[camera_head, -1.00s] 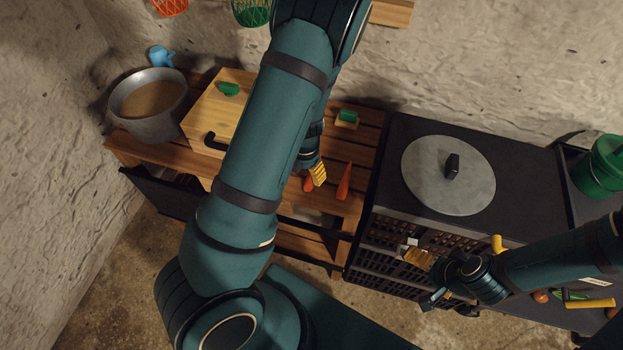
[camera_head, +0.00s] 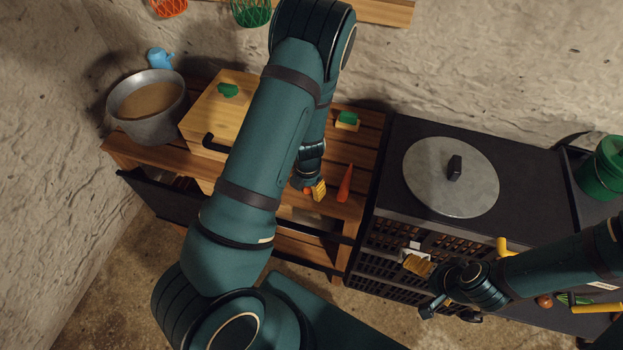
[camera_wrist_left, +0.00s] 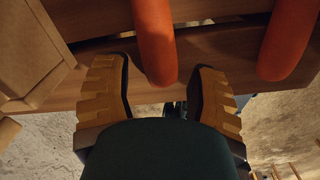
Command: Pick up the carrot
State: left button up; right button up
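Two orange carrots lie on the slatted wooden table. One carrot (camera_wrist_left: 155,40) shows between the spread fingers of my left gripper (camera_wrist_left: 158,82) in the left wrist view; I cannot tell whether they touch it. In the head view my arm hides most of this carrot, and its orange tip (camera_head: 306,190) shows beside the yellow finger pad of my left gripper (camera_head: 314,190). The other carrot (camera_head: 345,184) lies just to the right, and also shows in the left wrist view (camera_wrist_left: 289,42). My right gripper (camera_head: 428,285) is open and empty in front of the black stove.
A wooden box (camera_head: 212,108) and a metal pot (camera_head: 148,110) stand at the table's left. A green-and-yellow sponge-like item (camera_head: 347,120) lies behind the carrots. The black stove (camera_head: 525,175) with a round lid (camera_head: 450,177) borders the table's right.

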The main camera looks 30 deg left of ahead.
pick_arm(q)
jog(key=c, duration=0.6)
